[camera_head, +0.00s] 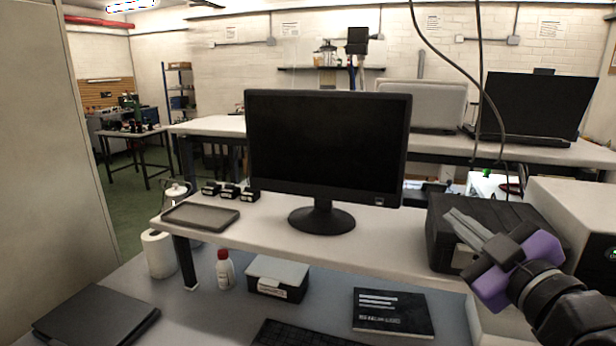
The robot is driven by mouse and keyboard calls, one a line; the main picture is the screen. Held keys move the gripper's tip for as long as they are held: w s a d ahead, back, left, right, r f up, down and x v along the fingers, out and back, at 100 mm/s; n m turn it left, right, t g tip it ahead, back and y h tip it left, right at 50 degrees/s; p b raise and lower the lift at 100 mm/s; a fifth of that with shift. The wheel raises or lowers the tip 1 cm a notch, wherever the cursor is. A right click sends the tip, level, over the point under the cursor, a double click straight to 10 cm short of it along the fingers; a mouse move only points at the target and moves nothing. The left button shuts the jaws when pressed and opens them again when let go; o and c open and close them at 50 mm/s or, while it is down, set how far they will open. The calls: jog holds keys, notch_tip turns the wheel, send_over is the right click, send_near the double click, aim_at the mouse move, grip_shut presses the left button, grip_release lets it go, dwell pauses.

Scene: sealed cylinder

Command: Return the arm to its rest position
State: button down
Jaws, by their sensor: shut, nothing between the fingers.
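My gripper (456,222) shows at the right of the head view, at the end of my purple and dark grey arm. Its grey fingers are shut with nothing between them. They point up and left, in front of a black box (436,238) on the raised shelf. I cannot tell whether the fingers touch the box. The arm enters from the lower right corner. No sealed cylinder can be made out for certain.
A black monitor (325,145) stands mid-shelf (385,232). A dark tray (200,216) and small black blocks (230,191) sit left of it. Below are a red-capped bottle (225,270), a lidded box (277,278), a black book (392,312) and a keyboard (300,334). A white box (575,215) stands right.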

jog(key=s+d+f+m+t+h, duration=0.15)
jog(key=s+f+m+h, duration=0.45)
jog(key=s+f+m, duration=0.7)
jog(key=s+a+f+n+g+y, duration=0.1)
jog(key=s+f, duration=0.4)
jog(key=s, duration=0.4)
jog(key=s+a+f+n+g+y+b, duration=0.1)
jog(key=s+a+f+g, duration=0.1)
jog(key=s+f, duration=0.4)
jog(key=s+a+f+g, duration=0.2)
jog(key=s+f, duration=0.4)
jog(key=s, duration=0.8)
jog(key=shift+n+y, duration=0.4)
